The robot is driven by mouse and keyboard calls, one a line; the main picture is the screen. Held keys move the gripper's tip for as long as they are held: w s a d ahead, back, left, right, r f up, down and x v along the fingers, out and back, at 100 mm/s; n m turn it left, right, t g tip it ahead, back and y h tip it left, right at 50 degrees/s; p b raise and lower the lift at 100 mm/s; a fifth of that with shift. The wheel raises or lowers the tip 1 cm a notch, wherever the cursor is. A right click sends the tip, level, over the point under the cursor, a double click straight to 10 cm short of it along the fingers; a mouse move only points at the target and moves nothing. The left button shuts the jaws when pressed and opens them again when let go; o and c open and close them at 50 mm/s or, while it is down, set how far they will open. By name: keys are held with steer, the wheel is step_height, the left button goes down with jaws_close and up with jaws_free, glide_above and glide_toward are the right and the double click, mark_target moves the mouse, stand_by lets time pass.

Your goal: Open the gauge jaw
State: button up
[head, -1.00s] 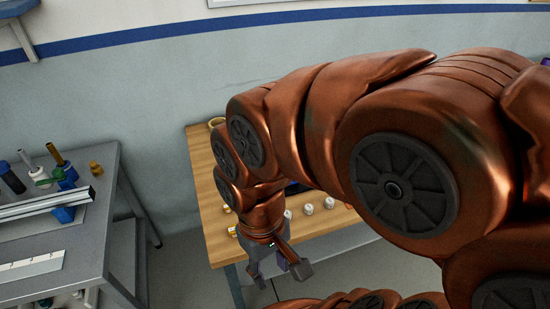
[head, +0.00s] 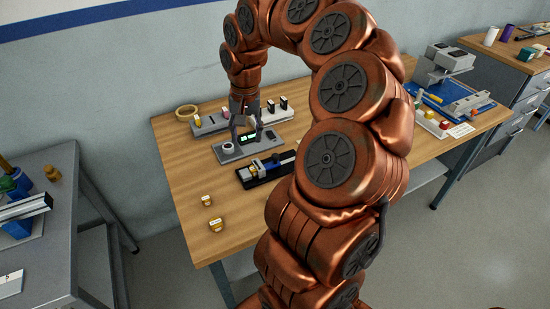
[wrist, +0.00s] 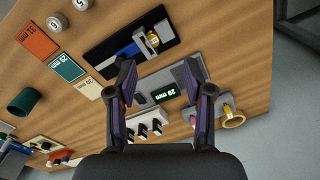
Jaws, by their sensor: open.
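A black base (wrist: 110,48) with a blue bar and a metal jaw block (wrist: 146,42) lies on the wooden table in the wrist view. A small yellow piece (wrist: 153,39) sits at the jaw block. The black base also shows in the head view (head: 248,178). Beside it is a grey plate (head: 225,156) with a lit display (wrist: 165,94) that seems to read 29 mm. My gripper (wrist: 160,72) is open and empty, pointing down over the plate and the near edge of the base. In the head view my gripper (head: 243,132) partly hides the plate.
Two small yellow-and-white pieces (head: 215,224) stand on the table's left. Coloured cards (wrist: 68,68) and a green cup (wrist: 24,101) lie farther along. Bare tabletop (head: 190,185) is at left.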

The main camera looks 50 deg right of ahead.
mark_target(275, 155)
steer(key=d+f+m, duration=0.1)
steer(key=d+f, duration=0.1)
steer(key=d, duration=0.1)
steer(key=d+f+m, duration=0.1)
steer(key=d, duration=0.2)
steer(key=s+d+f+m+b, duration=0.1)
steer(key=d+f, duration=0.1)
steer(key=d, duration=0.1)
steer(key=shift+d+f+m, duration=0.3)
steer(key=shift+f, duration=0.05)
steer(key=shift+d+f, duration=0.2)
steer(key=shift+f, duration=0.05)
steer(key=shift+f+p, duration=0.95)
steer(key=shift+f, duration=2.7)
jaws_close()
